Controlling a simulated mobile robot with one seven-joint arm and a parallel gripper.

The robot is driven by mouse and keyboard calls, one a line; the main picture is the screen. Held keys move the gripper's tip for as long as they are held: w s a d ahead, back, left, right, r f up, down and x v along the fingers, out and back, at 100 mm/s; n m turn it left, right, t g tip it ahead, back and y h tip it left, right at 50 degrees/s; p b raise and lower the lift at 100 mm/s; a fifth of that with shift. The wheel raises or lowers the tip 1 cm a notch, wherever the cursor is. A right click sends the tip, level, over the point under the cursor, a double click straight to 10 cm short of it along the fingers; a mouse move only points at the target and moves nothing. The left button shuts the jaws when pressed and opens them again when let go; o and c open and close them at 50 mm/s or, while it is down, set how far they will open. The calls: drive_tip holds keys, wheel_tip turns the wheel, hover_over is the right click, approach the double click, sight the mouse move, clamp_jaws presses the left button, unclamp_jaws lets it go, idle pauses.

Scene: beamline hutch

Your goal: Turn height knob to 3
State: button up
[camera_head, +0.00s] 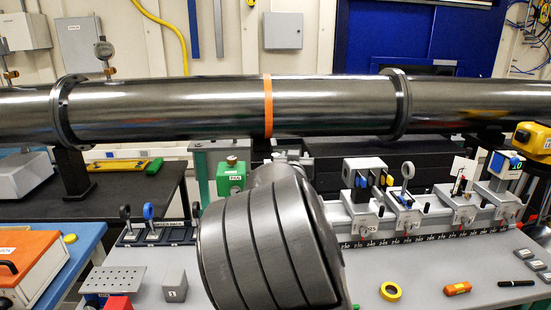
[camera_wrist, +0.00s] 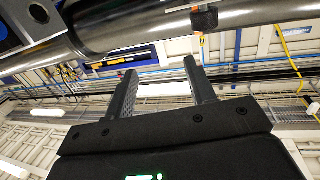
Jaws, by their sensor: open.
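My gripper (camera_wrist: 159,70) shows in the wrist view, its two dark fingers apart with nothing between them. It points up toward the ceiling and the underside of the steel beam pipe. In the head view my gripper cannot be seen; my dark arm covers the middle of the bench. I cannot single out the height knob or read its setting. Several silver carriers sit on the optical rail (camera_head: 480,237) at the right, with small black knobs on them. One carrier (camera_head: 409,219) holds a ring-shaped mount (camera_head: 407,178). My arm hides the rail's left end.
The beam pipe (camera_head: 190,108) with an orange band runs across above the bench. A green block (camera_head: 230,180) stands left of the rail. An orange case (camera_head: 35,262) is far left.

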approach(276, 154)
drive_tip(key=shift+n+t+y, duration=0.3)
drive_tip(key=shift+t+y, duration=0.1)
drive_tip(key=w, duration=0.3)
drive_tip(key=w+d+f, duration=0.1)
drive_tip(key=w, duration=0.5)
drive_tip(key=shift+w+d+f, duration=0.2)
drive_tip(key=shift+d+f, duration=0.05)
drive_tip(key=shift+d, duration=0.15)
drive_tip(key=shift+d, duration=0.1)
drive_tip(key=c, duration=1)
